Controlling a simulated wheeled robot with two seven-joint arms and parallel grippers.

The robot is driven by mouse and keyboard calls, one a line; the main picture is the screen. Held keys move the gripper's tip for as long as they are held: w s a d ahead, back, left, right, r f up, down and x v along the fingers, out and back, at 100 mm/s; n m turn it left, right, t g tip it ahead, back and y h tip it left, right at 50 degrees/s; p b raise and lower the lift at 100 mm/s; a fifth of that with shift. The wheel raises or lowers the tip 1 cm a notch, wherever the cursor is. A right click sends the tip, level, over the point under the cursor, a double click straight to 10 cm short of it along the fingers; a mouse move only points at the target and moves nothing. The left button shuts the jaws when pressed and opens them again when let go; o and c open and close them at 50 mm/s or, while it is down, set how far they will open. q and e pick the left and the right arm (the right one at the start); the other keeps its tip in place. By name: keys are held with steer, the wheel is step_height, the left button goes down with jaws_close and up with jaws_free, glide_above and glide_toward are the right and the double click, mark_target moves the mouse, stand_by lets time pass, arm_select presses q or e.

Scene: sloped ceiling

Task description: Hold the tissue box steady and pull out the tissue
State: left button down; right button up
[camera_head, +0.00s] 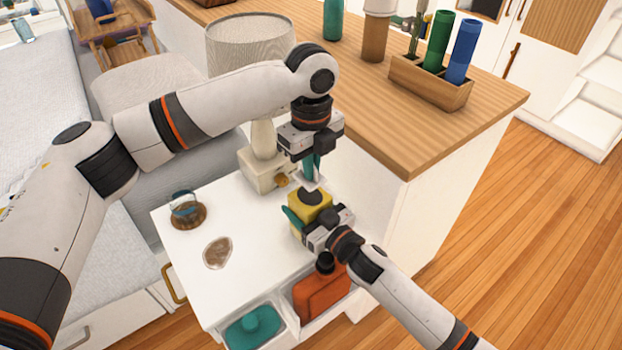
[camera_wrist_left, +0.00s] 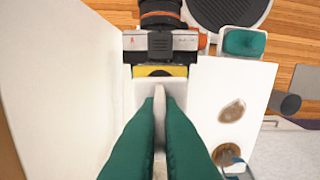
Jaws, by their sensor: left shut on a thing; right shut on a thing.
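The yellow tissue box (camera_head: 297,203) with a dark top opening stands on the white nightstand top (camera_head: 240,212). My right gripper (camera_head: 304,216) is shut on the box from the front. My left gripper (camera_head: 312,168) is above the box, pointing down, shut on the white tissue (camera_head: 314,184). In the left wrist view the tissue (camera_wrist_left: 159,105) is pinched between the green fingers, and a yellow strip of the box (camera_wrist_left: 178,71) shows beyond it. I cannot tell whether the tissue's lower end is still inside the opening.
A lamp (camera_head: 250,45) stands behind my left gripper. A wooden counter (camera_head: 420,130) with a pen holder (camera_head: 430,85) rises close on the right. A brown dish (camera_head: 217,252) and a glass cup (camera_head: 185,207) sit left. An open drawer holds an orange bottle (camera_head: 320,290).

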arm_select(q)
step_height(320, 180, up, 5)
steer(key=shift+r, duration=0.15)
arm_select(e)
steer(key=o, duration=1.1)
steer(key=shift+o, duration=0.2)
steer(key=shift+s, duration=0.1)
steer(key=v, duration=1.2)
steer(key=shift+d, duration=0.1)
